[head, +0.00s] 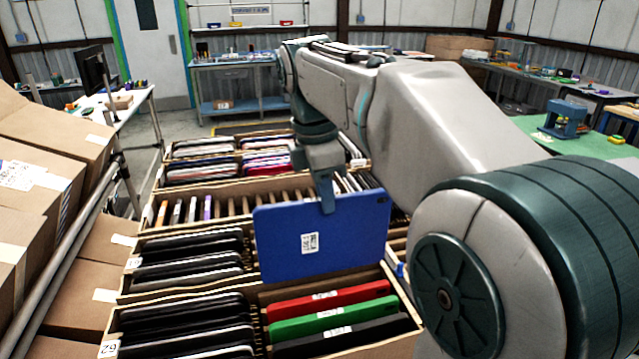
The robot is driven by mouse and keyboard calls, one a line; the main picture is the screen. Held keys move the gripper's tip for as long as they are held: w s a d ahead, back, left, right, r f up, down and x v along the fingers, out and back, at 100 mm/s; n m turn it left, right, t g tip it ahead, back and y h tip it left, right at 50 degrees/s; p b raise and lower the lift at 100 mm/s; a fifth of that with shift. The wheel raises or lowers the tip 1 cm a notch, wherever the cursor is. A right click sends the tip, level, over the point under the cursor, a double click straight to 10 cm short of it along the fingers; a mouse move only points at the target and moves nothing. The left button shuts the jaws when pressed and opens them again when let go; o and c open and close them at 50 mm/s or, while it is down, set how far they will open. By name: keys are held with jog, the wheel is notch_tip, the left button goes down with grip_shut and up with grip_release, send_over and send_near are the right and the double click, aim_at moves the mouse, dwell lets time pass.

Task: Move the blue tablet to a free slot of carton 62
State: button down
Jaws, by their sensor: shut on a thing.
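My gripper (327,200) is shut on the top edge of the blue tablet (350,243). The tablet hangs upright, its broad face with a white label towards me. Its lower edge is just behind and above the right-hand part of the nearest carton, carton 62 (398,345), whose corner label appears to read 62. That right part holds a red tablet (328,301), a green tablet (330,319) and a dark tablet (350,337). Brown cardboard shows behind the red one. The left part holds several black tablets (185,313). The blue tablet hides part of the carton behind.
Behind stand more cartons: one with black tablets (190,250), one with mostly bare dividers (240,207), and fuller ones farther back. Brown boxes (50,170) and a metal rail (70,255) border the left. My arm covers much of the right side.

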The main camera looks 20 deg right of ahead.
aim_at(323, 273)
jog(key=shift+s+f+b, duration=0.15)
jog(key=shift+f+b, duration=0.55)
jog(key=shift+a+f+b, duration=0.1)
jog(key=shift+f+b, duration=5.95)
jog(key=shift+f, duration=2.3)
jog(key=shift+f, duration=0.3)
jog(key=c, duration=1.3)
grip_release()
jog(key=shift+c, duration=0.2)
notch_tip(323, 273, up, 14)
jog(key=a+p, duration=0.1)
jog(key=shift+a+f+p, duration=0.15)
jog(key=shift+a+p, duration=0.15)
jog(key=shift+p, duration=0.05)
